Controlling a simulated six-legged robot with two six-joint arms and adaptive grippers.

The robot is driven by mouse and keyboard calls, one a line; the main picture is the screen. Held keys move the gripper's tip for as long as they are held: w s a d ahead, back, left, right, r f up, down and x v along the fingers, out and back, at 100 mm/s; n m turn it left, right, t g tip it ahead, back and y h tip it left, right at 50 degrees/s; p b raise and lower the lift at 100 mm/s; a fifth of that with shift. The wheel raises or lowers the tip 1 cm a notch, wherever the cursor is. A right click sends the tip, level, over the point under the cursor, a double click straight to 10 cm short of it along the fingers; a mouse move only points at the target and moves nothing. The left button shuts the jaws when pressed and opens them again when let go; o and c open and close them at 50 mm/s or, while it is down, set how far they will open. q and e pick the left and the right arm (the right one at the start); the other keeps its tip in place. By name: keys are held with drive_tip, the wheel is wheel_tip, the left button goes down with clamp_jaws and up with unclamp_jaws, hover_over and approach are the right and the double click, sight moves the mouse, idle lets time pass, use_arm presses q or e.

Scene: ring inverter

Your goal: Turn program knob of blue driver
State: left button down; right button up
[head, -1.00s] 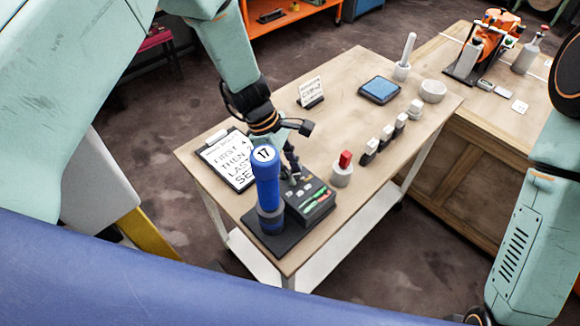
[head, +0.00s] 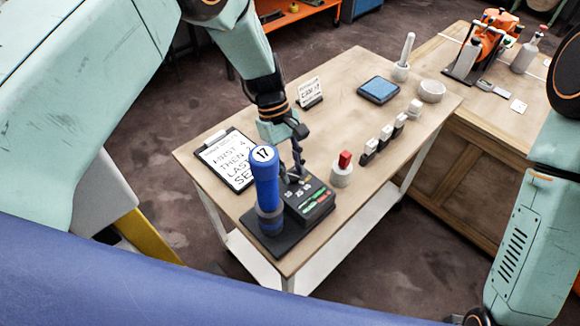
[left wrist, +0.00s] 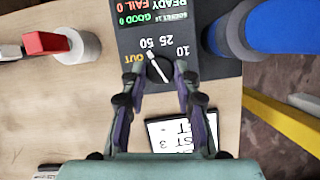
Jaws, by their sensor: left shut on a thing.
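The blue driver (head: 266,188), an upright cylinder with a white "17" cap, stands on a dark base at the table's near corner. Its dark control box (head: 316,206) sits beside it; the panel (left wrist: 185,27) with printed numbers shows in the left wrist view. The black program knob (left wrist: 160,68) has a white pointer mark and lies between my left fingertips. My left gripper (head: 293,174) reaches down behind the driver and is shut on the knob; it also shows in the left wrist view (left wrist: 158,76). My right gripper is out of view.
A clipboard (head: 229,160) lies left of the driver. A white holder with a red block (head: 344,160) stands right of the box, with several small blocks behind it. A small sign (head: 311,92) and blue pad (head: 379,90) are farther back. The table's middle is mostly clear.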

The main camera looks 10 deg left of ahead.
use_arm(q)
drive_tip(key=shift+s+f+m, duration=0.2)
drive_tip(key=shift+f+m, duration=0.05)
drive_tip(key=shift+m, duration=0.15)
drive_tip(key=c, duration=1.3)
unclamp_jaws()
drive_tip(key=o, duration=0.3)
drive_tip(key=shift+w, duration=0.25)
drive_tip(key=shift+r, duration=0.1)
drive_tip(key=shift+r, duration=0.15)
drive_tip(key=shift+w+v, duration=0.2)
drive_tip(key=shift+v, duration=5.65)
